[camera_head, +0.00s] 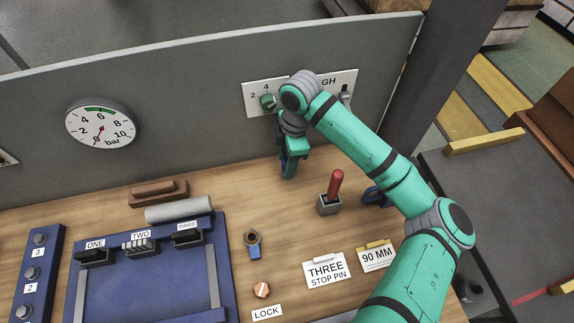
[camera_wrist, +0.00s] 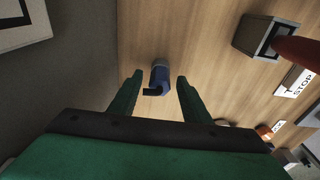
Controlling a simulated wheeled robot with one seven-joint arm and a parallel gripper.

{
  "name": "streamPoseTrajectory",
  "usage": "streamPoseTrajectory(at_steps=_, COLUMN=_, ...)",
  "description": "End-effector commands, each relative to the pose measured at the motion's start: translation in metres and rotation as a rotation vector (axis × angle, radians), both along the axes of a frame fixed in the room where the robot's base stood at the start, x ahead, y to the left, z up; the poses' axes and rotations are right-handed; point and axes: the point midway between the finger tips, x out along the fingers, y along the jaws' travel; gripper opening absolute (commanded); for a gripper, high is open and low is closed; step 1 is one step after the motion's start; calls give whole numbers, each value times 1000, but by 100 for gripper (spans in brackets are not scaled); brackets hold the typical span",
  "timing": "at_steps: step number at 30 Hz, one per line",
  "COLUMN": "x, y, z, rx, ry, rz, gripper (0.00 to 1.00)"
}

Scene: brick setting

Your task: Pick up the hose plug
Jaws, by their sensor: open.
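What looks like the hose plug (camera_wrist: 160,77) is a short blue cylinder with a grey end and a dark bent part at its lower left. In the wrist view it lies on the wooden bench, ahead of and between my gripper's (camera_wrist: 159,78) two green fingers, with gaps on both sides. No contact shows. My gripper is open and empty. In the head view my gripper (camera_head: 288,172) points down over the bench close to the grey back panel, and it mostly hides the plug there.
A red-handled lever on a grey box (camera_head: 329,204) stands close by on the right. A brass ring with a blue part (camera_head: 253,244) and an orange knob (camera_head: 262,290) sit nearer. A blue board (camera_head: 150,275) fills the left. The grey panel (camera_head: 200,75) rises behind.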

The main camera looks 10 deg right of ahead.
Motion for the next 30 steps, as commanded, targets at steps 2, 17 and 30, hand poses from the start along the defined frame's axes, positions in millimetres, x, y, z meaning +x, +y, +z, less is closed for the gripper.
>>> streamPoseTrajectory(at_steps=2, x=0, y=0, z=0, rx=0, ry=0, rz=0, gripper=44)
streamPoseTrajectory(at_steps=17, x=0, y=0, z=1, rx=0, ry=0, rz=1, gripper=0)
streamPoseTrajectory(at_steps=30, x=1, y=2, z=22, rx=0, ry=-2, rz=4, gripper=0)
